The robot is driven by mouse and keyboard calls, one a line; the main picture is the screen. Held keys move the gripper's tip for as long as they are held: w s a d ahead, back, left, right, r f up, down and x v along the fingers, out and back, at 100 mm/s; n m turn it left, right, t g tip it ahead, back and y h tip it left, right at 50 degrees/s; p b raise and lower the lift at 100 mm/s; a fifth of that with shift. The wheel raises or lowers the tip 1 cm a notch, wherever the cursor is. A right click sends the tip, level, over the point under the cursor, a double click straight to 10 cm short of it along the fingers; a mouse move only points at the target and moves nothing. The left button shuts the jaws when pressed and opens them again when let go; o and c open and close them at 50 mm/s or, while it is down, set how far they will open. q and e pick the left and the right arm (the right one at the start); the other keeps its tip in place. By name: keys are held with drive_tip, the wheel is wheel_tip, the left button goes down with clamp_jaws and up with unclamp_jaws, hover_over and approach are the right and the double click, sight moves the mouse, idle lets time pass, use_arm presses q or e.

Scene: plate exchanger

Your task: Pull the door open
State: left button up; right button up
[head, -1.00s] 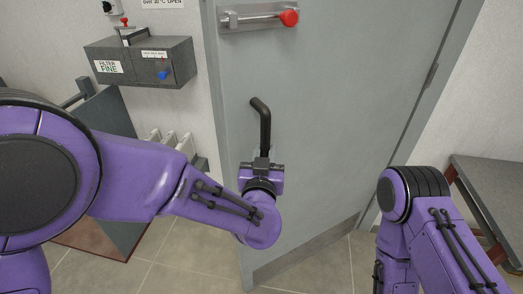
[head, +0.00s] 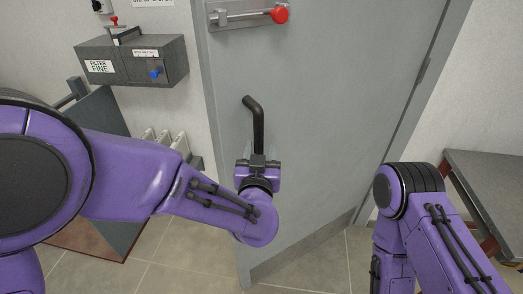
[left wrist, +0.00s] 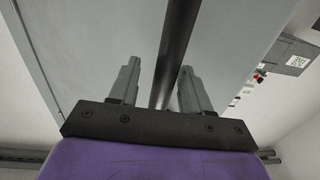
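The grey door (head: 325,130) fills the middle of the head view. Its lower left corner comes toward me and floor shows beside its left edge, so it appears ajar. A black bent handle (head: 258,125) stands on its left part. My left gripper (head: 258,160) is at the handle's lower end. In the left wrist view the dark handle bar (left wrist: 178,40) runs between the two grey fingers (left wrist: 160,85), with a gap visible on its left side. The fingers look open around it; contact is not clear. My right arm is at the lower right, its gripper out of view.
A bar with a red knob (head: 280,14) is on the door above the handle. A grey filter box (head: 130,62) hangs on the left wall, above a dark panel (head: 95,130) and a pale radiator (head: 165,140). A grey table (head: 490,180) stands at right. Tiled floor (head: 185,245) shows below.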

use_arm(q)
drive_tip(key=shift+s, duration=0.4)
drive_tip(key=s+a+b, duration=0.1)
drive_tip(key=s+b, duration=0.1)
drive_tip(key=s, duration=0.7)
drive_tip(key=shift+s+a, duration=0.2)
drive_tip(key=shift+s, duration=0.1)
